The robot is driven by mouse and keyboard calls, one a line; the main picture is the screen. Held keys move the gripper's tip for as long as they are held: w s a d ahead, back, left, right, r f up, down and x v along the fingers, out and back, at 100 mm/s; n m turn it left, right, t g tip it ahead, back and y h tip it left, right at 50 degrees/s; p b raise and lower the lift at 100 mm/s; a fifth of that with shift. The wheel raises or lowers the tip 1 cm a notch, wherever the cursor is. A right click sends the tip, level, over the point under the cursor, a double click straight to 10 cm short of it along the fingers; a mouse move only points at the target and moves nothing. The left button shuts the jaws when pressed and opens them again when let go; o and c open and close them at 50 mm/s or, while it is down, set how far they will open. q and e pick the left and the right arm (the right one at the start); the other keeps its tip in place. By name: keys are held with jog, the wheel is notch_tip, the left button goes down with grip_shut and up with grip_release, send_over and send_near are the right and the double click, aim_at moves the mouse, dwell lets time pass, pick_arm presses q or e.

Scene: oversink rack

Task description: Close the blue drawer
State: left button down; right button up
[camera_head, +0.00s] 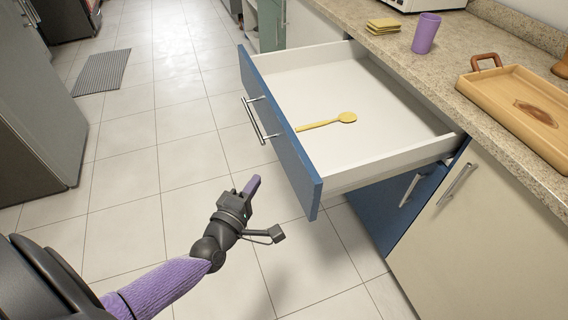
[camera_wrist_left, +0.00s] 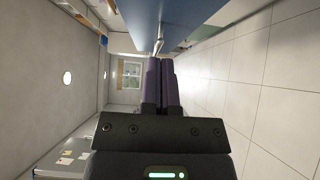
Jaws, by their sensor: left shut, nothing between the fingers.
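The blue drawer (camera_head: 293,147) is pulled far out from under the counter in the head view. It has a blue front, a white inside and a silver bar handle (camera_head: 257,118). A yellow spoon (camera_head: 327,122) lies on the drawer's floor. My left gripper (camera_head: 252,186) is shut and empty, in front of the drawer front and left of its near end, apart from it in the head view. In the left wrist view its purple fingers (camera_wrist_left: 162,80) are together, with a blue panel (camera_wrist_left: 190,22) above them. My right gripper is out of view.
The counter (camera_head: 450,65) bears a wooden tray (camera_head: 500,95), a purple cup (camera_head: 426,33) and yellow sponges (camera_head: 383,25). Below the open drawer is another blue front (camera_head: 385,210). A beige cabinet door (camera_head: 470,215) stands at the right.

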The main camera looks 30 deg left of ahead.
aim_at(287, 156)
pick_arm(q)
jog(key=w, duration=0.2)
jog(key=w+d, duration=0.1)
jog(key=w, duration=0.2)
jog(key=w+d+b, duration=0.1)
jog(key=w, duration=0.1)
jog(key=shift+w+d, duration=0.1)
jog(key=shift+w, duration=0.05)
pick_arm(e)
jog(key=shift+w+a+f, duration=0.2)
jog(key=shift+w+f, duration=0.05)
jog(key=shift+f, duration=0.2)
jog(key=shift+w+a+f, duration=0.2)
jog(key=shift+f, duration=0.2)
pick_arm(q)
jog(key=shift+w+d, duration=0.1)
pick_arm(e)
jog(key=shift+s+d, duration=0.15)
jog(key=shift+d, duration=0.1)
